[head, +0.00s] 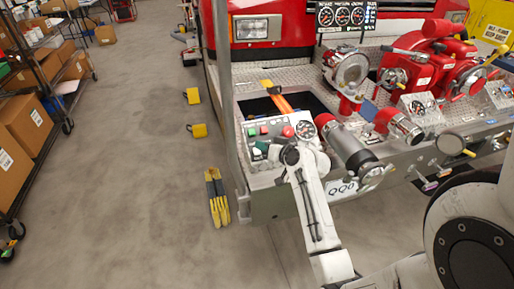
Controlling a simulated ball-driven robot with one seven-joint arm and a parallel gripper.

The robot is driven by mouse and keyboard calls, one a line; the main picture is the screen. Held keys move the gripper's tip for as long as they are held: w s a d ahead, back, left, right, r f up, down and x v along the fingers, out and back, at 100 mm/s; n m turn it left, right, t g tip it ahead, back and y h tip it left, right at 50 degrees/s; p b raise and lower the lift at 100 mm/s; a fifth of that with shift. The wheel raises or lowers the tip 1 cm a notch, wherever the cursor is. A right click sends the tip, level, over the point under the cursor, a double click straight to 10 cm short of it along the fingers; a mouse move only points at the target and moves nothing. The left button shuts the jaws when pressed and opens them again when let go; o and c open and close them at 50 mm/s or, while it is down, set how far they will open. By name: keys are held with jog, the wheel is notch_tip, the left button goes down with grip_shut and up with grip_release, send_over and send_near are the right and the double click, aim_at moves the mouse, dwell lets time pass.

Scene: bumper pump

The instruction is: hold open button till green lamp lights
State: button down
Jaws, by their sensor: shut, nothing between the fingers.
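A pale control panel (262,140) sits on the bumper deck of a red fire truck. A green button (251,132), a small red button (264,129) and a larger red knob (288,131) show on its face, with a round gauge (305,129) at its right. My gripper (261,148) is shut and empty at the panel's lower front; I cannot tell whether it touches a button.
A thick grey cylinder with a red collar (350,148) lies close to the right of my wrist. Red pump fittings (420,70) crowd the deck's right. A grey upright post (223,80) stands left of the panel. Yellow-black chocks (216,197) lie on open floor; shelves (30,110) stand far left.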

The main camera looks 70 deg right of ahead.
jog(key=shift+s+a+r+p, duration=0.25)
jog(key=shift+r+p, duration=0.1)
jog(key=shift+r, duration=0.15)
jog(key=shift+s+a+r+p, duration=0.1)
jog(key=shift+a+r+p, duration=0.2)
jog(key=shift+r, duration=0.2)
jog(key=shift+d, duration=0.1)
